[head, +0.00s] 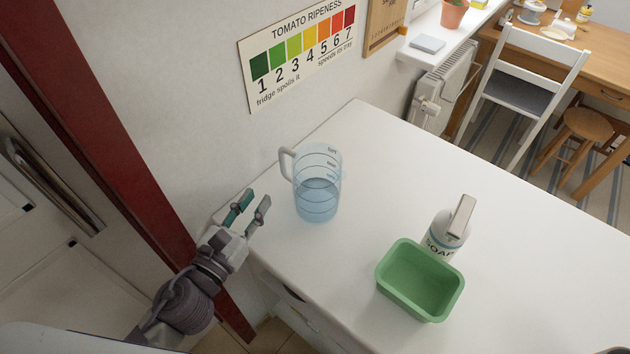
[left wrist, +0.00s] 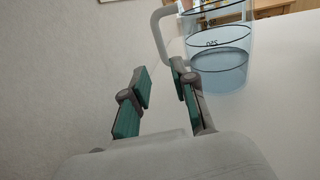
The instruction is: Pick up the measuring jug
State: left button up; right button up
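The measuring jug (head: 317,190) is clear with dark markings and a pale handle on its left side. It stands upright on the white counter (head: 400,160), with bluish contents in its lower part. My left gripper (head: 252,205) is open and empty, to the left of the jug and apart from it. In the left wrist view the jug (left wrist: 218,60) shows at the upper right, its top cut off, its handle reaching left beyond the fingertips. The left gripper's two fingers (left wrist: 160,80) stand apart there. My right gripper is not in view.
A green tub (head: 420,282) and a white soap bottle (head: 447,228) stand on the counter right of the jug. The wall with a tomato ripeness chart (head: 303,55) rises behind. A radiator (head: 446,85) and chair (head: 525,85) are beyond.

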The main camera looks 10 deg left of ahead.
aim_at(281, 167)
pick_arm(q)
jog(key=p+x, duration=0.1)
jog(key=x, duration=0.4)
jog(key=shift+w+r, duration=0.1)
jog(key=p+x, duration=0.1)
jog(key=x, duration=0.4)
jog(key=shift+w+d+p, duration=0.15)
jog(key=shift+d+p, duration=0.05)
jog(key=shift+p, duration=0.2)
jog(key=shift+w+d, duration=0.15)
jog(key=shift+w, duration=0.2)
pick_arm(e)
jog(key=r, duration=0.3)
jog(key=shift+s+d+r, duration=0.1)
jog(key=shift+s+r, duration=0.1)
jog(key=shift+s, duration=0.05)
pick_arm(q)
grip_shut()
